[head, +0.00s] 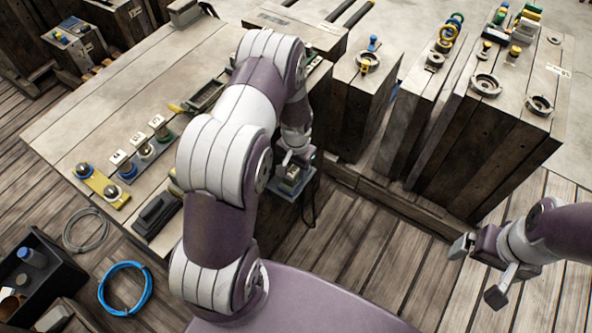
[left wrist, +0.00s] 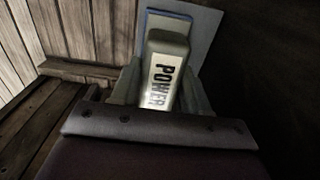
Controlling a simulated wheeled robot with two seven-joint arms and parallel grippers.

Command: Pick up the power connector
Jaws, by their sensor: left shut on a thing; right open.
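The power connector (left wrist: 165,72) is a pale grey block with a dark POWER label in the left wrist view. It stands between the fingers of my left gripper (left wrist: 160,95), which is shut on it. In the head view the connector (head: 291,177) shows small below my left gripper (head: 292,164), over a blue-grey plate (head: 306,193) at the side of the wooden bench. I cannot tell whether it touches the plate. My right gripper (head: 478,270) is open and empty above the floor at the lower right.
The wooden bench (head: 110,80) holds several small fittings and a dark block (head: 157,213). Wooden mould blocks (head: 480,140) with rings stand at the right. A black bin (head: 40,280) and a blue cable coil (head: 125,288) lie lower left. The plank floor between bench and right gripper is clear.

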